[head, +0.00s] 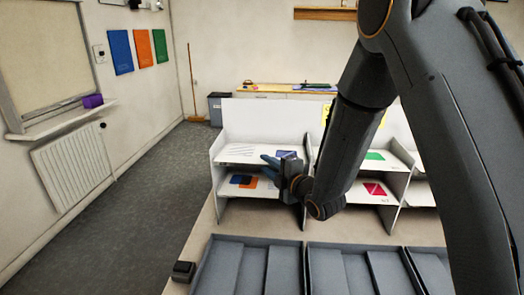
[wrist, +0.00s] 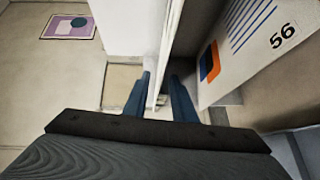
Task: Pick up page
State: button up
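My gripper (head: 270,163) is at the left shelf bay, its blue fingers apart, pointing left. In the wrist view the fingers (wrist: 160,85) are spread on either side of a thin white edge; I cannot tell whether they touch it. A page marked 56 (wrist: 250,45), with blue stripes and orange and blue shapes, is at right. In the head view, a striped page (head: 238,150) lies on the upper left shelf, and a blue and orange page (head: 250,182) on the lower one. My gripper partly hides this bay.
A white shelf unit (head: 262,118) holds more pages, one green (head: 375,156) and one red (head: 374,190). Grey trays (head: 232,268) stand in front. A small black object (head: 183,268) sits at the table's left corner. Floor is free at left.

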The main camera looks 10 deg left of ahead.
jog(key=shift+w+a+f, duration=0.1)
jog(key=shift+w+a, duration=0.05)
jog(key=shift+w, duration=0.05)
jog(key=shift+c, duration=0.4)
grip_shut()
